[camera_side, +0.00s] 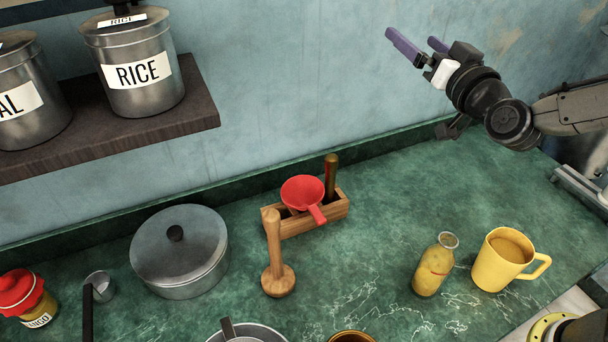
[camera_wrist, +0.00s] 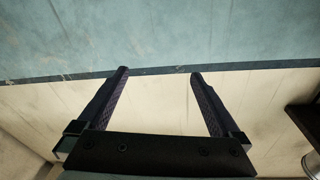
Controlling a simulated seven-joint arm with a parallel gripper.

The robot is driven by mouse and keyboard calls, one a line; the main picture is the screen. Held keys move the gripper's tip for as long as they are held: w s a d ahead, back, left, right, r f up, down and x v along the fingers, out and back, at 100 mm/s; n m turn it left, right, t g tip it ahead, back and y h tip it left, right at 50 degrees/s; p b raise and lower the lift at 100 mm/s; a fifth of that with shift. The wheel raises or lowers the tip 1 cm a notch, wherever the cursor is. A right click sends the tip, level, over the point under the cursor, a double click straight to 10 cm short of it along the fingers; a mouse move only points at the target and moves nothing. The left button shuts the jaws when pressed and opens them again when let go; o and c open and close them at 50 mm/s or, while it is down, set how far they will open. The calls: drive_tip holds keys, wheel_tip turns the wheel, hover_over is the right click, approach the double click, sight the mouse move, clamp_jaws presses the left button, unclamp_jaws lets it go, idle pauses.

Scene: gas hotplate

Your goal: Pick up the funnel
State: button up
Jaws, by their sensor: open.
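The red funnel (camera_side: 303,194) sits in a wooden holder (camera_side: 333,213) at the back middle of the green counter, in the side view. Its wide mouth faces up and its handle points toward the front right. My gripper (camera_side: 413,42) is at the upper right, high above the counter and well away from the funnel. Its two purple fingers are apart with nothing between them. In the wrist view the gripper (camera_wrist: 159,70) is also open and empty, facing the wall. The funnel does not show in the wrist view.
A wooden masher (camera_side: 276,265) stands just in front of the holder. A lidded pot (camera_side: 180,255) is left of it. A glass bottle (camera_side: 434,268) and a yellow mug (camera_side: 497,262) stand at the right. A shelf (camera_side: 190,112) with canisters juts out at upper left.

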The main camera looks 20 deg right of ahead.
drive_tip(key=a+f+n+h, duration=0.1)
drive_tip(key=a+f+n, duration=0.1)
drive_tip(key=a+f, duration=1.05)
drive_tip(key=n+y, duration=0.3)
drive_tip(key=n, duration=0.1)
hover_over(323, 224)
drive_tip(key=shift+g, duration=0.4)
wheel_tip(323, 224, down, 12)
drive_tip(key=shift+r, duration=0.1)
wheel_tip(323, 224, down, 2)
drive_tip(key=shift+w+f+m, duration=0.1)
drive_tip(key=shift+f+m, duration=0.15)
drive_tip(key=shift+m, duration=0.05)
wheel_tip(323, 224, down, 4)
drive_tip(key=shift+f, duration=0.1)
drive_tip(key=shift+w+r, duration=0.2)
drive_tip(key=shift+w, duration=1.35)
clamp_jaws()
